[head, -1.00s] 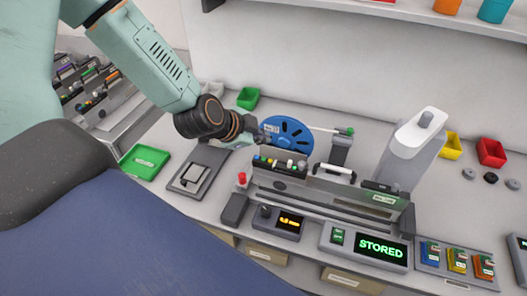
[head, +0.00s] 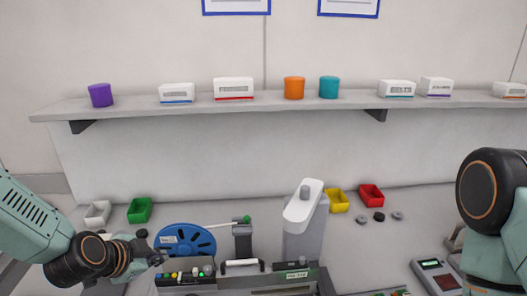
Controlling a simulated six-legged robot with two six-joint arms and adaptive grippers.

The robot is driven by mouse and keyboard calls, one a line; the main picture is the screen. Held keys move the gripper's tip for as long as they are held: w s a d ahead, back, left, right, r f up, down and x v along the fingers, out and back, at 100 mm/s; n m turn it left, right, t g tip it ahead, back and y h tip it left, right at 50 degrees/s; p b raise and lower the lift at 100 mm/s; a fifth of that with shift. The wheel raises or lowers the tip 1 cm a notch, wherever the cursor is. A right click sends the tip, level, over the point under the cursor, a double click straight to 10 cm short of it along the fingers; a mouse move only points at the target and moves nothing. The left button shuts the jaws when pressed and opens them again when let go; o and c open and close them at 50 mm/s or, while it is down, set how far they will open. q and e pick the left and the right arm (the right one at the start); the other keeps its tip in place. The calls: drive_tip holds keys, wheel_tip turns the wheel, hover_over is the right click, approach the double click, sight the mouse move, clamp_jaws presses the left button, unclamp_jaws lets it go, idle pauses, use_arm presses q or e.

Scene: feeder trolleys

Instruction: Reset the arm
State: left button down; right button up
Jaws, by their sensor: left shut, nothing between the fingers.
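My left arm comes in from the left of the head view. Its gripper (head: 156,258) is small in the picture, shut and empty, just left of the blue reel (head: 201,241) and above the feeder machine's left end.
Green (head: 139,210), white (head: 97,214), yellow (head: 336,201) and red (head: 371,195) bins stand along the wall. A white-topped grey post (head: 304,230) rises behind the machine. A shelf (head: 345,103) with tubs and boxes runs above. A handheld device (head: 437,277) lies lower right.

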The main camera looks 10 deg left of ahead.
use_arm(q)
drive_tip(key=s+d+f+n+g, duration=0.3)
drive_tip(key=s+f+n, duration=0.15)
drive_tip(key=s, duration=0.55)
drive_tip(key=s+d+f+n+g+y, duration=0.1)
drive_tip(key=s+d+f+n+g, duration=0.15)
drive_tip(key=s+f, duration=0.55)
drive_tip(key=s+d+f+n+g, duration=0.2)
drive_tip(key=s+f+n+g, duration=0.15)
drive_tip(key=s, duration=0.95)
wheel_tip(320, 180, down, 24)
drive_tip(key=b, duration=2.3)
drive_tip(key=shift+w+d+r+n+y, duration=0.15)
drive_tip(key=shift+w+r+n+y, duration=0.1)
drive_tip(key=shift+w+n+y, duration=0.15)
